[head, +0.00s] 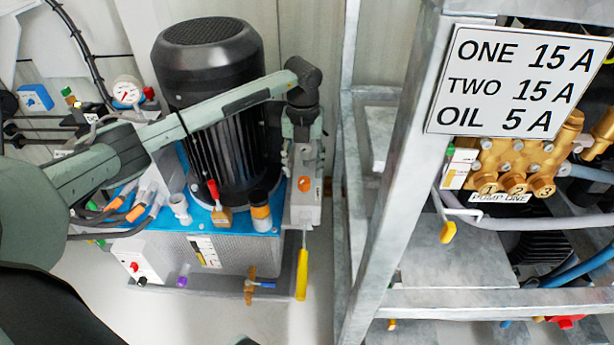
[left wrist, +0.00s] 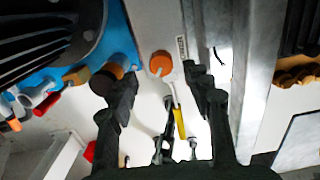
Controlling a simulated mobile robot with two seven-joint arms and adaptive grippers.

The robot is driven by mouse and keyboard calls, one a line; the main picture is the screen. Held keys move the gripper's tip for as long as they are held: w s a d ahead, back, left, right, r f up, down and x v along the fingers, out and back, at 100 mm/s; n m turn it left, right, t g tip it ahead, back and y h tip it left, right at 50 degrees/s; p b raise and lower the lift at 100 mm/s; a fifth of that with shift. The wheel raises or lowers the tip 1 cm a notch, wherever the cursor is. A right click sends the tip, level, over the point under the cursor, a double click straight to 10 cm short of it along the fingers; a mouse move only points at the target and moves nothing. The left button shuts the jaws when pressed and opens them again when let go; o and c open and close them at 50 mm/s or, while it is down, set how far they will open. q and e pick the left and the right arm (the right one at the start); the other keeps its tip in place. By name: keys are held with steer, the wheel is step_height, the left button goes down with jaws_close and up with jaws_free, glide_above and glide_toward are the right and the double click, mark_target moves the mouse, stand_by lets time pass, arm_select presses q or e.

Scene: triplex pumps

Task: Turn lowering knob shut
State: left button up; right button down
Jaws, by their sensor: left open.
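A round orange knob (head: 304,184) sits on the face of a grey block (head: 305,212) at the right end of the hydraulic unit. It looks like the lowering knob, but the small label beside it is too small to read. My left gripper (head: 303,155) is just above the knob in the head view, pointing down, open and empty. In the left wrist view the knob (left wrist: 161,63) shows between the two spread fingers (left wrist: 147,75), apart from both. A yellow-handled lever (head: 302,272) hangs below the block. My right gripper is not in view.
A black motor (head: 208,100) stands close left of the block. A red-handled valve (head: 214,190) and an orange-banded cylinder (head: 261,212) are on the blue top. A grey metal frame (head: 395,215) rises on the right, with a narrow gap between.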

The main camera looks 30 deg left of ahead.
mark_target(304, 180)
arm_select(q)
steer(key=shift+f, duration=1.8)
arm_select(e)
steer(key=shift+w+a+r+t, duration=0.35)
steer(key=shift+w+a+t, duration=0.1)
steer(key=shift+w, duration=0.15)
arm_select(q)
jaws_close()
